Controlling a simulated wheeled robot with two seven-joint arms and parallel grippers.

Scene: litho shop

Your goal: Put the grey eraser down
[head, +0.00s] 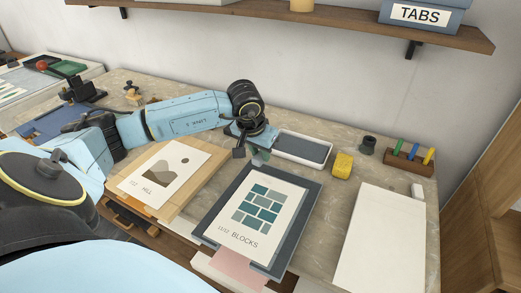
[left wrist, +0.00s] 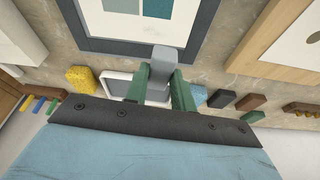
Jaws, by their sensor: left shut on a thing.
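My left gripper (left wrist: 161,88) is shut on the grey eraser (left wrist: 162,60), which sticks out between its two green fingers in the left wrist view. In the head view the left gripper (head: 250,153) hangs beyond the back left corner of the dark board with the BLOCKS print, just left of the white tray. The eraser is hard to make out there, and I cannot tell whether it touches anything below. My right gripper is not in view.
A white tray with a dark inset (head: 302,147), a yellow sponge (head: 342,165) and a rack of coloured sticks (head: 408,157) stand along the back. The BLOCKS print (head: 262,215), HILL print (head: 163,172) and blank white sheet (head: 378,240) lie in front. Bare worktop shows between them.

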